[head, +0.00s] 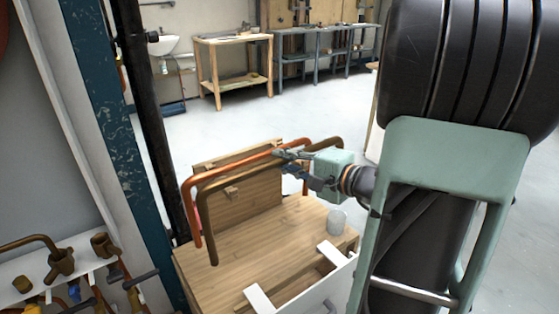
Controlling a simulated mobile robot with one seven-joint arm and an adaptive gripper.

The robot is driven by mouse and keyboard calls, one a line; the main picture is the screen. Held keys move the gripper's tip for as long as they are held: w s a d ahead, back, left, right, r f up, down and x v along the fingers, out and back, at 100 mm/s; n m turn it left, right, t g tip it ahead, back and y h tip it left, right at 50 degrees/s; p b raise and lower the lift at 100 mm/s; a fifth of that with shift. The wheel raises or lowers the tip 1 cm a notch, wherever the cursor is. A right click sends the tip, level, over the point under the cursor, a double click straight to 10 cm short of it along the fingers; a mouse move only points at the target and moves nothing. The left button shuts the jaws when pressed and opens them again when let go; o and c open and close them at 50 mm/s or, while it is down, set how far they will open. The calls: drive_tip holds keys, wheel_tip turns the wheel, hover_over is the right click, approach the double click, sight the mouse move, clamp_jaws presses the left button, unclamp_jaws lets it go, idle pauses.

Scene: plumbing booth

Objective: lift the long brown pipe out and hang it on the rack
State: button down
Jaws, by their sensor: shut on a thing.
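The long brown pipe (206,215) is a U-shaped tube with its left leg hanging down. Its top bar runs right to my gripper (283,161), which is shut on it. An orange copper pipe (189,210) of similar shape runs close behind it; I cannot tell whether they touch. My gripper comes in from the right and hides part of both top bars. A wooden stand (260,238) with an upright back board (245,205) and small wooden blocks is below and behind the pipes. I cannot tell for sure which part is the rack.
A whitish cup (337,221) stands on the wooden top near its right edge. White brackets (333,253) are at the front. A white shelf (75,262) with brown fittings is at lower left, by a dark post (160,150). Workbenches (235,65) are far back; the floor between is clear.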

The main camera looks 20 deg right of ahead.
drive_tip(key=d+x, duration=0.1)
drive_tip(key=x, duration=0.5)
drive_tip(key=shift+w+p, duration=0.45)
drive_tip(key=shift+w, duration=0.1)
drive_tip(key=shift+a+f, duration=0.1)
drive_tip(key=shift+f, duration=0.15)
idle(0.6)
drive_tip(key=shift+f+b, duration=1.95)
drive_tip(key=shift+b, duration=0.6)
drive_tip(key=shift+f, duration=0.15)
drive_tip(key=c, duration=1.8)
unclamp_jaws()
drive_tip(key=shift+s+f, duration=0.1)
drive_tip(key=shift+f, duration=0.05)
